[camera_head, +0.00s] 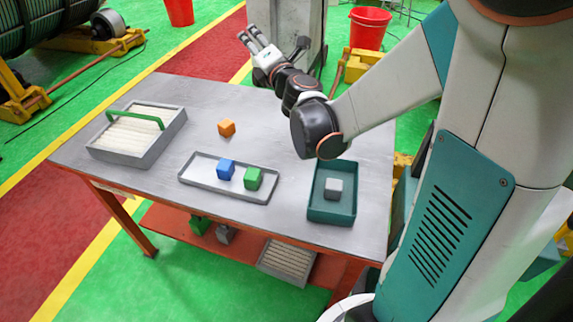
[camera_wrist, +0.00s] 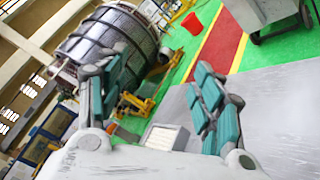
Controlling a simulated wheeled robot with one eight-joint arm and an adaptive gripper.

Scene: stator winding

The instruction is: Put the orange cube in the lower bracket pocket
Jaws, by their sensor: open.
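The orange cube (camera_head: 227,128) sits on the grey table (camera_head: 296,114), behind a shallow grey tray and apart from it. My gripper (camera_head: 274,43) is raised above the far edge of the table, beyond the cube, and is open and empty. In the wrist view its two teal-padded fingers (camera_wrist: 160,85) are spread wide with nothing between them. The cube does not show in the wrist view. I cannot make out a bracket with a lower pocket in either view.
The shallow grey tray (camera_head: 193,179) holds a blue cube (camera_head: 226,169) and a green cube (camera_head: 253,178). A teal tray (camera_head: 330,211) holds a grey cube (camera_head: 333,188). A grey box with a green handle (camera_head: 136,119) stands at left. The lower shelf (camera_head: 165,222) carries several things.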

